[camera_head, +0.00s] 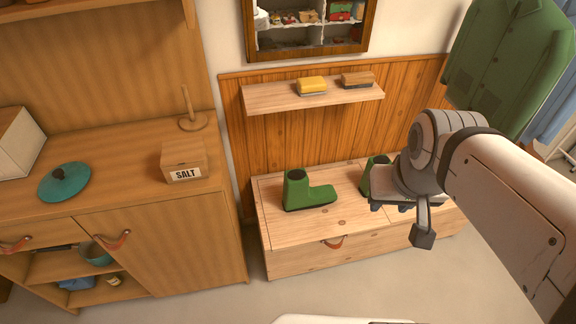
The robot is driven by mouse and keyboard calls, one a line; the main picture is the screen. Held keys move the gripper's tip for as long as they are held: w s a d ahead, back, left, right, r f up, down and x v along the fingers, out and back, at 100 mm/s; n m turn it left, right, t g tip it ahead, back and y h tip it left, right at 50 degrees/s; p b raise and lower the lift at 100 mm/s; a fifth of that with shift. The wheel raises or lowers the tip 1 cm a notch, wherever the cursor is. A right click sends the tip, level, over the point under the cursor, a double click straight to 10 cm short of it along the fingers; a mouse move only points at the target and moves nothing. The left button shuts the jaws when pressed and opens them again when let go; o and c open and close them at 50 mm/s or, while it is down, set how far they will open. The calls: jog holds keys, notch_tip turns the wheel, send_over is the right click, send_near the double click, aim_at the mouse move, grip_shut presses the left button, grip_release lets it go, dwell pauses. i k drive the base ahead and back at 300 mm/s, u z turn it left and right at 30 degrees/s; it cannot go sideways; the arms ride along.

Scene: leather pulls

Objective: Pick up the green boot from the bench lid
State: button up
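A green boot (307,191) stands upright on the left part of the wooden bench lid (349,210), its toe pointing right. A second green boot (375,173) stands further right on the lid, mostly hidden behind my arm's end. My gripper (410,212) is at the right, in front of the second boot in the picture and to the right of the first boot. One finger points down toward the lid; the rest is hidden by the wrist, so its opening cannot be made out. I cannot tell whether it touches the second boot.
A wall shelf (270,98) above holds a yellow sponge-like block (312,85) and a brush (357,80). A cabinet (180,235) stands left, bearing a salt box (184,162). A green jacket (508,62) hangs right.

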aim_at(298, 196)
jog(key=z, duration=0.05)
jog(key=i, duration=1)
jog(key=u, duration=0.1)
